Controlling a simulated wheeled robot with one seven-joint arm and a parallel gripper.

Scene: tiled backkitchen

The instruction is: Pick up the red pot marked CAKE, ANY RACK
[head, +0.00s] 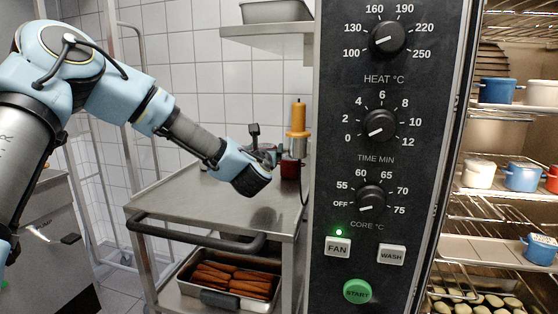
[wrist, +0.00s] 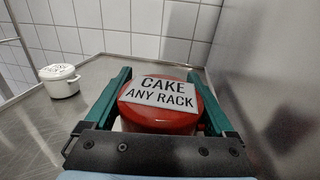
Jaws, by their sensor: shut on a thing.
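The red pot (wrist: 158,121) has a white lid label reading CAKE, ANY RACK. In the wrist view it sits between the two green fingers of my gripper (wrist: 159,74), which is shut on it. In the head view only a small dark red part of the pot (head: 290,168) shows beyond my gripper (head: 276,160), over the far right of the steel cart top (head: 215,200). I cannot tell whether its base touches the cart top.
A white lidded pot (wrist: 62,82) stands to the left in the wrist view; its label is unreadable. The oven control panel (head: 420,130) rises close on the right. Beyond it, open racks hold several blue, white and red pots.

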